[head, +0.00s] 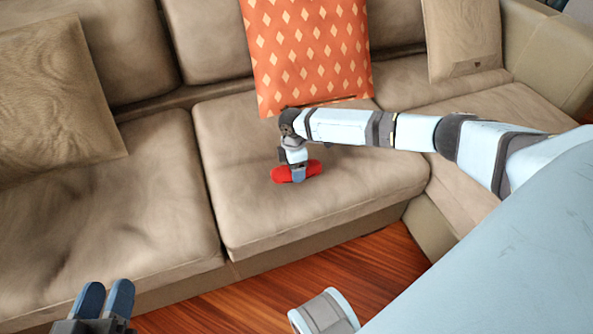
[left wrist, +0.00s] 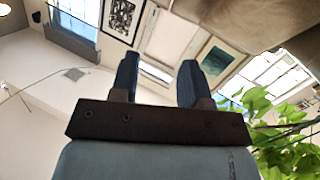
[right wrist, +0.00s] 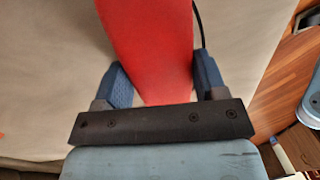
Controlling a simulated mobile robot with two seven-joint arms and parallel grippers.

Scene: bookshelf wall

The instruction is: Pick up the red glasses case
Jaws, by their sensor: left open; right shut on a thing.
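The red glasses case (head: 312,168) is at the middle seat cushion of the sofa in the head view. My right gripper (head: 297,173) reaches down over it and is shut on its middle. In the right wrist view the red case (right wrist: 152,45) runs between the two blue fingers of the right gripper (right wrist: 163,88). I cannot tell whether the case touches the cushion. My left gripper (head: 104,298) is open and empty at the lower left of the head view. In the left wrist view the left gripper (left wrist: 157,82) has nothing between its fingers.
The beige sofa (head: 235,222) has an orange patterned cushion (head: 305,50) behind the case and beige cushions (head: 55,100) (head: 462,38) at both sides. The wooden floor (head: 370,268) lies in front. A green plant (left wrist: 285,125) shows in the left wrist view.

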